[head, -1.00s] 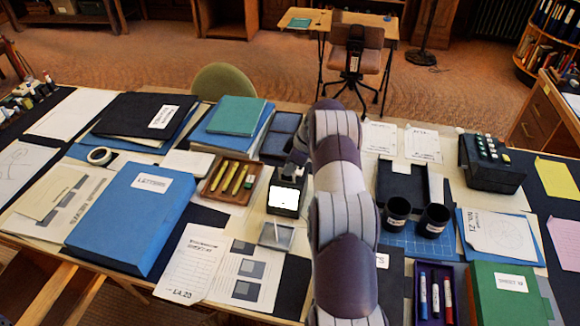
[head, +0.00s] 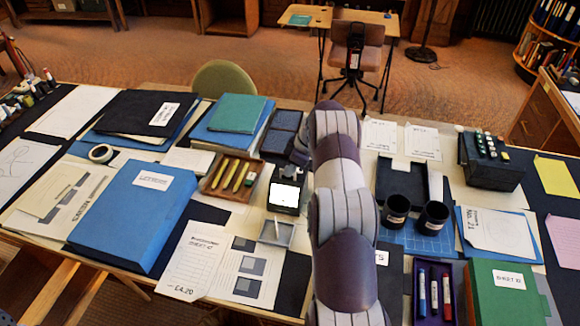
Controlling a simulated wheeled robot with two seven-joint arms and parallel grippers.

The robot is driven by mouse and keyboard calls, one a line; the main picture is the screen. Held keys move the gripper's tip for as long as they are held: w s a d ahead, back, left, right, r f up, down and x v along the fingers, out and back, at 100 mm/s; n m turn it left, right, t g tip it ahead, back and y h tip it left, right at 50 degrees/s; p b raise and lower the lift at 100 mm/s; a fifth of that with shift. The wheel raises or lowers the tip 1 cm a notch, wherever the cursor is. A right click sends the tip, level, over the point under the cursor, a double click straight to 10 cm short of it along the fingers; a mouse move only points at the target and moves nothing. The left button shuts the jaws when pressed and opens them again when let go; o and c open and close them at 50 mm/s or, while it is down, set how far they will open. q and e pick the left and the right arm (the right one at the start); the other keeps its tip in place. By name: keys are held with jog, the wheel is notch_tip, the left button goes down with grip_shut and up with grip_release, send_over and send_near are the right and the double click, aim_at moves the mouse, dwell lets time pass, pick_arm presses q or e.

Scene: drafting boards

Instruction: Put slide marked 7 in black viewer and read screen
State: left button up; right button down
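The black viewer (head: 287,176) stands near the middle of the desk, with a bright white screen (head: 285,195) on its front. No number is legible on the screen. My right gripper (head: 299,156) is at the back edge of the viewer, close to its top; my own arm hides part of it. Its fingers are too small and covered to show whether they are open or shut. I cannot make out a slide marked 7. A small grey tray (head: 281,237) with a thin pale item in it sits in front of the viewer. My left gripper is out of view.
Two black cups (head: 397,208) stand right of my arm. A large blue box file (head: 130,220) fills the left.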

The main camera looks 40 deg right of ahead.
jog(key=c, duration=1.3)
grip_release()
jog(key=shift+o, duration=0.2)
jog(key=b+v, duration=0.1)
jog(key=v, duration=1.1)
jog(key=shift+r, duration=0.3)
jog(key=shift+d, duration=0.15)
